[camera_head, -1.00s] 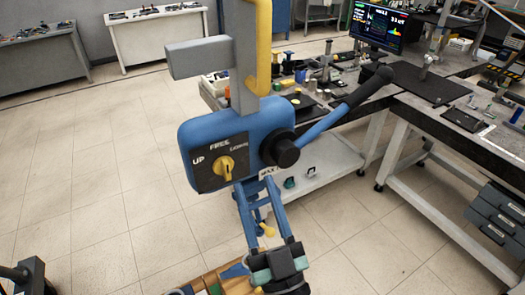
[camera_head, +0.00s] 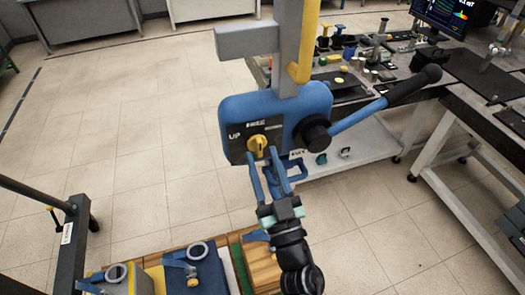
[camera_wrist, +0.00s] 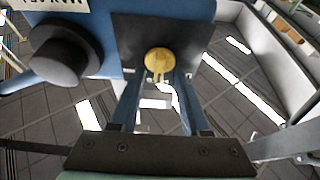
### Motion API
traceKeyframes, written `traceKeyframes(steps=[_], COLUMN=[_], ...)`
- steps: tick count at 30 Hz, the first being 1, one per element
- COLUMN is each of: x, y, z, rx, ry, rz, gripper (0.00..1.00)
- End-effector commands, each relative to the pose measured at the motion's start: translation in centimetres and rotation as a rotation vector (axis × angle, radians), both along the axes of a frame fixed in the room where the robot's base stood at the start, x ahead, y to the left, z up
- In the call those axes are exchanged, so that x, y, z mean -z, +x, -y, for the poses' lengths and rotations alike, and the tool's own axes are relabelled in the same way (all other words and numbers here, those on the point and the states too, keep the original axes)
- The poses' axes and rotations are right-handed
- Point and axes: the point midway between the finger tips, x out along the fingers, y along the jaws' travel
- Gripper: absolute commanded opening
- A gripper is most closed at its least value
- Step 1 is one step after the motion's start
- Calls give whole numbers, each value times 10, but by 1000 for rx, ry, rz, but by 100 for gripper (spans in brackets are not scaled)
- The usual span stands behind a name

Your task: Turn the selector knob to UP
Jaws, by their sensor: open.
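The yellow selector knob (camera_head: 258,144) sits on the black label plate (camera_head: 240,151) on the front of the blue hoist box (camera_head: 232,112). UP is printed to its left and FREE above it; the label at right is too small to read. The knob's grip stands roughly upright, seemingly in line with FREE. My gripper (camera_head: 261,153) is open, its two blue fingers reaching up to the knob from below. In the wrist view the fingertips (camera_wrist: 159,76) lie either side of the knob (camera_wrist: 158,60); I cannot tell whether they touch it.
A black round hub (camera_head: 312,133) with a blue lever (camera_head: 358,116) sticks out right of the knob. A grey post with a yellow bar (camera_head: 307,45) rises above the box. A workbench (camera_head: 345,90) stands behind right; a wooden crate (camera_head: 262,268) is below. Open floor lies left.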

Motion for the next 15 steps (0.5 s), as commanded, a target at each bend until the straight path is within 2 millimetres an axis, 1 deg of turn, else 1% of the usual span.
traceKeyframes(steps=[1,4,13,15], x=[-3,-5,-4,-4], y=[4,9,10,10], z=[-2,-3,-3,-3], rx=[-1,0,0,0], ry=[1,0,0,0], rz=[0,1,0,0], gripper=[46,46,46,34])
